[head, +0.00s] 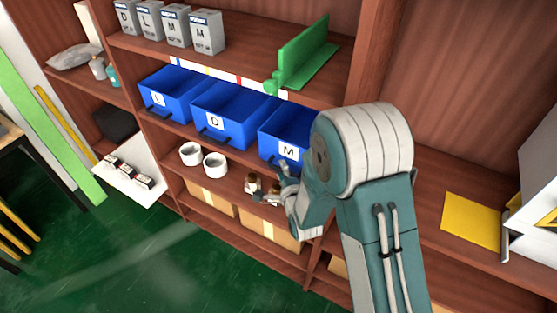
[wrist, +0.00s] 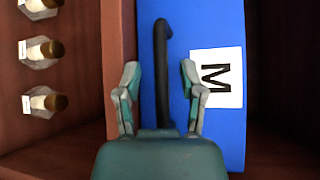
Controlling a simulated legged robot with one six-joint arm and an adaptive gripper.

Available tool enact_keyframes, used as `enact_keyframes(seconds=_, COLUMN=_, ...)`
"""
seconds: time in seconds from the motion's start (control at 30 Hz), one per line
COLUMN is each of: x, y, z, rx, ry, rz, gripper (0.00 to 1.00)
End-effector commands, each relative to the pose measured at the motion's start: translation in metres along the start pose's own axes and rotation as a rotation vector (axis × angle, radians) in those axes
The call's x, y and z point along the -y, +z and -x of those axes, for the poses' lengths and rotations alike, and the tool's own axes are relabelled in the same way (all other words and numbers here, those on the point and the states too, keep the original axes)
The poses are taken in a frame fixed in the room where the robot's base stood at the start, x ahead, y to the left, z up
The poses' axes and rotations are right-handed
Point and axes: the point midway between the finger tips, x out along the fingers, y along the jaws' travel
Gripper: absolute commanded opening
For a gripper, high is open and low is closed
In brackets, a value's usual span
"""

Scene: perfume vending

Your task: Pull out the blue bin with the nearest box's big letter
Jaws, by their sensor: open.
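Three blue bins stand in a row on the middle shelf in the head view: the L bin (head: 177,92), the D bin (head: 236,108) and the M bin (head: 270,147), partly hidden by my arm. Several grey boxes stand on the top shelf, lettered D, L, M and M; the nearest, rightmost box (head: 207,33) reads M. My gripper (head: 286,172) is in front of the M bin. In the wrist view the bin's front (wrist: 218,28) bears the M label (wrist: 215,77). My open gripper (wrist: 159,76) has one finger on each side of its black handle (wrist: 161,60).
White cups (head: 202,157) and small bottles (head: 253,184) stand on the shelf below the bins; bottles also show at left in the wrist view (wrist: 42,50). A green holder (head: 303,58) sits above the M bin. Green floor in front is clear.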

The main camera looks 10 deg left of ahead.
Motion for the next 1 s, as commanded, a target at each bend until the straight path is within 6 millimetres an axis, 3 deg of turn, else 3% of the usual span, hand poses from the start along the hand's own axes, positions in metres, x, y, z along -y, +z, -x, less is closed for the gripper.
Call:
enact_keyframes(seconds=0.33, x=-0.0002, y=-0.0017, z=0.0025, rx=0.001, ry=-0.001, rz=-0.002, gripper=0.51)
enact_keyframes(seconds=0.37, x=-0.0003, y=-0.0016, z=0.0024, rx=0.001, ry=-0.001, rz=-0.002, gripper=0.42)
enact_keyframes(seconds=0.4, x=-0.0004, y=-0.0014, z=0.0022, rx=0.001, ry=0.000, rz=-0.002, gripper=0.24)
enact_keyframes(seconds=0.47, x=-0.0007, y=-0.0008, z=0.0018, rx=0.001, ry=0.000, rz=-0.001, gripper=0.00)
enact_keyframes(seconds=1.0, x=-0.0027, y=0.0031, z=0.0001, rx=0.005, ry=0.004, rz=0.003, gripper=0.00)
